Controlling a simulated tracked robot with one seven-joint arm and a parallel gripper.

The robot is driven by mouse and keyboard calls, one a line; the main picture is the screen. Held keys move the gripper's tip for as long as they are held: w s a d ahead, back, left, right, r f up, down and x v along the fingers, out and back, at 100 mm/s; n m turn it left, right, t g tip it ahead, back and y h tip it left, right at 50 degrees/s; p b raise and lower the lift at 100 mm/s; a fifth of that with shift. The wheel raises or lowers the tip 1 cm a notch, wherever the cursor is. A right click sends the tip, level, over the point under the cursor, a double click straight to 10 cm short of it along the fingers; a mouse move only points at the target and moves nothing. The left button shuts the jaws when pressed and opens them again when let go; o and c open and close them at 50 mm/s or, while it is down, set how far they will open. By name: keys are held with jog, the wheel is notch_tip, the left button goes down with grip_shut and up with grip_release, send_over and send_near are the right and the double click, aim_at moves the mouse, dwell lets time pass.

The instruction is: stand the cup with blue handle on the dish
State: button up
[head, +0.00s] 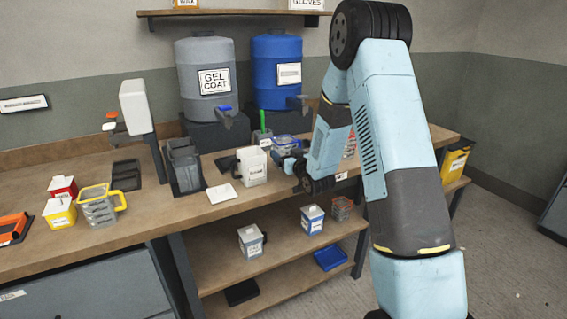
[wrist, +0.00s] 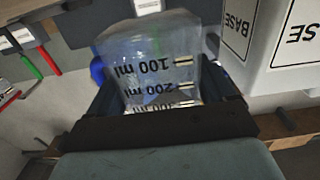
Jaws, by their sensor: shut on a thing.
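The cup with blue handle (wrist: 160,62) is clear, with black millilitre marks, and fills the middle of the wrist view. A bit of blue shows at its left side there. In the head view the cup (head: 286,143) is small and partly behind my gripper (head: 283,160), near the back of the bench. My gripper (wrist: 165,110) is shut on the cup, one dark finger at each side. Whether its base touches the bench is hidden. A flat white square dish (head: 221,193) lies on the bench's front part, left of my gripper, with nothing on it.
A white BASE jug (head: 252,167) stands close to my gripper, between it and the dish; it also shows in the wrist view (wrist: 285,45). A grey bin (head: 185,168) stands left of the dish. Drums (head: 277,75) stand behind. The lower shelf holds a blue tray (head: 330,259).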

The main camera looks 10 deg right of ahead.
notch_tip(320, 180, down, 4)
jog(key=shift+w+a+r, duration=0.1)
jog(key=shift+w+r, duration=0.05)
jog(key=shift+r, duration=0.1)
jog(key=o, duration=0.9)
